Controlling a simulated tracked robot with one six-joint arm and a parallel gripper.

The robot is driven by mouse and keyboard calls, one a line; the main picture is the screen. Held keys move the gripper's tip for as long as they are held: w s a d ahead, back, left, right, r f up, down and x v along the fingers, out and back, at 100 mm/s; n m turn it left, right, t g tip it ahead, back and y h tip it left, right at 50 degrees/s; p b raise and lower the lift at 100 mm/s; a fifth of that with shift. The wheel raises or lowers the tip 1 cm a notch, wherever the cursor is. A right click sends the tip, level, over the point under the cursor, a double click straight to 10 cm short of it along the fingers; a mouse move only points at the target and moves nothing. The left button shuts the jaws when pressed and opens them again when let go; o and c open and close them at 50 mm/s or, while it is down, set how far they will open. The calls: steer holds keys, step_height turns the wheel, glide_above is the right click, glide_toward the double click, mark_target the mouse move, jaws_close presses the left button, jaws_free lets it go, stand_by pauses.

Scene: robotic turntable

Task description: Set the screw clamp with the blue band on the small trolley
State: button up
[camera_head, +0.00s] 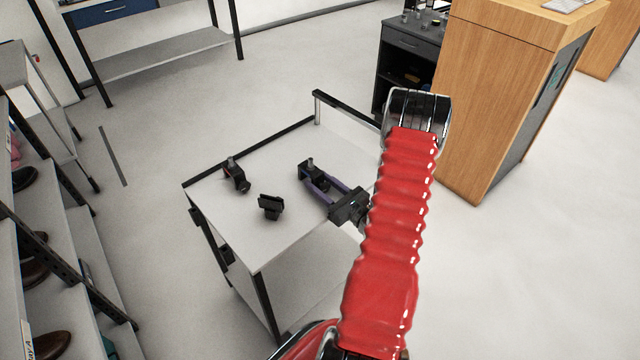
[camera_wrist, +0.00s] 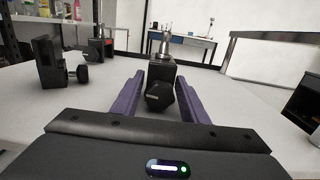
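A black screw clamp (camera_head: 309,169) with a metal screw top stands upright on a light grey trolley top (camera_head: 225,212). It also shows in the wrist view (camera_wrist: 162,84), between the purple fingers, its round black knob toward me. My gripper (camera_head: 322,184) is low over the top, fingers apart on either side of this clamp. It shows in the wrist view too (camera_wrist: 162,95). I cannot see whether the fingers touch it. A second clamp (camera_head: 236,175) with a reddish mark stands to the left. A third black clamp (camera_head: 270,206) is nearer. I cannot make out a blue band on any.
Black rails edge the trolley top; a raised handle (camera_head: 345,112) is at its far right. A shelf rack (camera_head: 75,270) with shoes stands left. A wooden counter (camera_head: 505,100) and a black cabinet (camera_head: 408,60) stand right. Open floor lies behind the trolley.

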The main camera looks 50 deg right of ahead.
steer(key=shift+o, duration=1.2)
steer(key=shift+s+r, duration=0.1)
steer(key=s, duration=1.1)
steer(key=shift+s+a+f, duration=0.2)
steer(key=shift+s+a, duration=0.1)
steer(key=shift+s, duration=0.1)
